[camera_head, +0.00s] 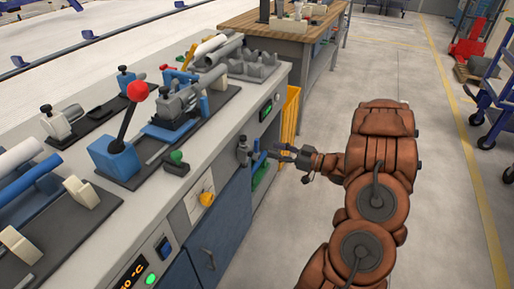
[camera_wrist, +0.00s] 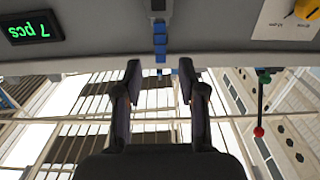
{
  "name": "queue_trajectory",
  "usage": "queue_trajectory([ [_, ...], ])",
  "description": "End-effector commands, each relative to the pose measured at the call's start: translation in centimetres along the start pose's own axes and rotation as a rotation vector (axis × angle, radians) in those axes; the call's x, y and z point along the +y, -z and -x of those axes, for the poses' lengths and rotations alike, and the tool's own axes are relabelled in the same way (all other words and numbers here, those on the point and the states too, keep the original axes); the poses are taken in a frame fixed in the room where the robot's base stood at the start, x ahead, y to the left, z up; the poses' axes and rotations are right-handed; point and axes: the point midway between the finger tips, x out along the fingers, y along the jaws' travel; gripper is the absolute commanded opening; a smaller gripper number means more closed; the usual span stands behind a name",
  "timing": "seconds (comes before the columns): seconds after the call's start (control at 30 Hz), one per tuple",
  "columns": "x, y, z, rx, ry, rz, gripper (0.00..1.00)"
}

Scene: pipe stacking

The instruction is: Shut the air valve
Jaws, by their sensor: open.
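The air valve (camera_head: 243,150) is a small grey fitting with a blue lever (camera_head: 257,152) on the front face of the workbench. In the wrist view the blue lever (camera_wrist: 160,40) hangs from the top, lined up with the gap between my fingers. My gripper (camera_head: 280,152) is in front of the bench, its fingertips close to the lever. In the wrist view my gripper (camera_wrist: 160,70) is open with nothing between the fingers. I cannot tell whether a finger touches the lever.
A yellow knob (camera_head: 207,198) and a green display (camera_head: 266,110) flank the valve on the bench front (camera_head: 225,235). A red-balled lever (camera_head: 137,91) stands on the bench top. A yellow bin (camera_head: 290,115) is beyond the valve. The floor (camera_head: 310,220) nearby is clear.

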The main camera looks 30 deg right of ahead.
Motion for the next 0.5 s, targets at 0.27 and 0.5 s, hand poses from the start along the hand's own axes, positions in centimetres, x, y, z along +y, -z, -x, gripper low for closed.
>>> queue_trajectory([
  [0.27,-0.1,0.1,-2.3,0.006,0.004,-0.003,0.41],
  [0.5,-0.2,0.1,-5.4,0.007,0.004,-0.002,0.41],
])
